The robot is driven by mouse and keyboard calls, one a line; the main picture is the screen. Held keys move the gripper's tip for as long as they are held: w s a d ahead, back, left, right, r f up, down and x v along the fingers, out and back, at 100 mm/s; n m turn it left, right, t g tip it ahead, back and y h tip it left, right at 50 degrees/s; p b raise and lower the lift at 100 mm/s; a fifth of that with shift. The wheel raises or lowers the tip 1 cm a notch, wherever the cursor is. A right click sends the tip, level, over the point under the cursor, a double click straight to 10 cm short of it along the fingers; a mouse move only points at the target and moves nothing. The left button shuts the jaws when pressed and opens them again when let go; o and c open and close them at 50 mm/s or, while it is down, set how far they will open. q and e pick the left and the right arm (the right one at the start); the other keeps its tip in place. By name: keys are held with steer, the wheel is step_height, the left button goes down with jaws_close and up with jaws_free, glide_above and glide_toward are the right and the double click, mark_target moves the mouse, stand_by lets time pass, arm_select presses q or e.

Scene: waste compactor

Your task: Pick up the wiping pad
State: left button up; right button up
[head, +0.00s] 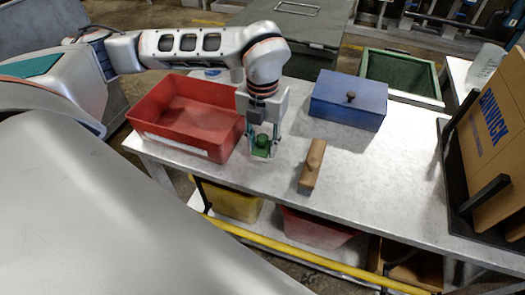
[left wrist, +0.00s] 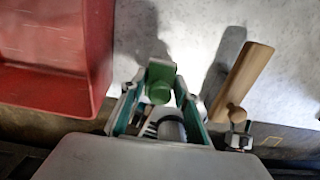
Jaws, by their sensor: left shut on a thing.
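My left gripper (head: 263,140) is low over the light grey table, just right of the red tray. It is shut on a small green object (head: 261,146), which also shows between the fingers in the left wrist view (left wrist: 160,84). The fingers hide part of it, and I cannot tell for sure whether it is the wiping pad. A wooden block with a round knob (head: 311,168) lies apart to the right of the gripper; it also shows in the left wrist view (left wrist: 243,75). My right gripper is not in view.
The red tray (head: 213,149) stands close on the gripper's left. A blue lidded box (head: 340,104) is behind to the right. Brown panels in a black rack (head: 485,195) stand at the far right. The grey table (head: 390,170) is clear between the wooden block and the rack.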

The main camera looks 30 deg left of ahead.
arm_select(q)
step_height(320, 180, up, 16)
steer(key=m, duration=2)
glide_above(263, 137)
steer(key=w+d, duration=0.1)
steer(key=w, duration=0.1)
step_height(263, 137, down, 6)
steer(key=m, duration=0.1)
steer(key=f+m, duration=0.1)
steer(key=m, duration=0.1)
steer(key=f+m, duration=0.1)
steer(key=shift+w+d+m, duration=0.25)
steer(key=shift+w+m, duration=0.05)
steer(key=f+m, duration=0.1)
steer(key=m, duration=0.3)
steer(key=f+m, duration=0.2)
steer(key=m, duration=0.3)
steer(key=f+m, duration=0.1)
steer(key=m, duration=0.4)
steer(key=shift+w+d+f, duration=0.4)
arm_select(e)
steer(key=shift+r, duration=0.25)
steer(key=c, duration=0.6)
arm_select(q)
steer(key=shift+s, duration=0.15)
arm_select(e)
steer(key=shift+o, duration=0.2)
